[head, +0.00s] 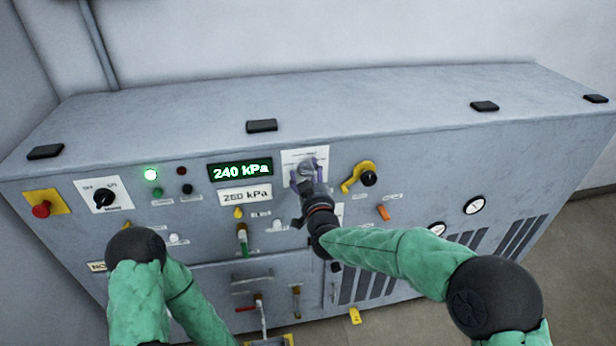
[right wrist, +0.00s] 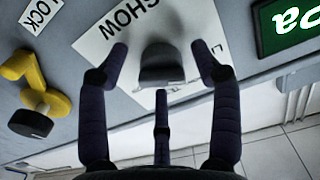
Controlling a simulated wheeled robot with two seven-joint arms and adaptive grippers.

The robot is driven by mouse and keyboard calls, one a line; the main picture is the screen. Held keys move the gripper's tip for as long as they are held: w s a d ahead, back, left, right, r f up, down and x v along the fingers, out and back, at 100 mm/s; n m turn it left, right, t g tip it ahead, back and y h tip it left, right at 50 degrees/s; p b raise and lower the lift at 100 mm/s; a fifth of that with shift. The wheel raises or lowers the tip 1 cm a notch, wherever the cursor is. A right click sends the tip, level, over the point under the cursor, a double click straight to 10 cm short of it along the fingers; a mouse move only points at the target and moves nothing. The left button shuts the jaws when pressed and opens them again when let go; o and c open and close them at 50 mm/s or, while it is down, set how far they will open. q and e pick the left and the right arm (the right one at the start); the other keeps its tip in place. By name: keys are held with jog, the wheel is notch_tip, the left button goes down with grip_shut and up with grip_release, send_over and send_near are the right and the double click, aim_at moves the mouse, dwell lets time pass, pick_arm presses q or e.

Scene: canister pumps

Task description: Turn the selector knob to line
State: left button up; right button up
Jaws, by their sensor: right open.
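The grey selector knob (right wrist: 162,66) sits on a white label plate (right wrist: 92,45) in the right wrist view. The plate reads "SHOW" on one side; the other word is mostly covered, with an "L" showing. My right gripper (head: 308,184) is at the plate in the head view and partly hides the knob (head: 307,167). Its purple fingers stand open on both sides of the knob, with gaps visible in the wrist view. The exact pointing of the knob is hard to tell. My left gripper is not in view; only green left arm links show.
A yellow lever with a black hub (head: 368,178) is just right of the plate. A green display (head: 240,170) reads 240 kPa to its left. A black knob (head: 104,197) and red button (head: 41,209) are further left. The cabinet top (head: 380,105) is mostly clear.

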jog(key=c, duration=1.1)
jog(key=shift+c, duration=0.2)
jog(key=shift+n, duration=0.3)
jog(key=shift+f+n, duration=0.1)
jog(key=shift+n, duration=0.2)
jog(key=o, duration=1.1)
jog(key=shift+o, duration=0.2)
jog(key=shift+s, duration=0.1)
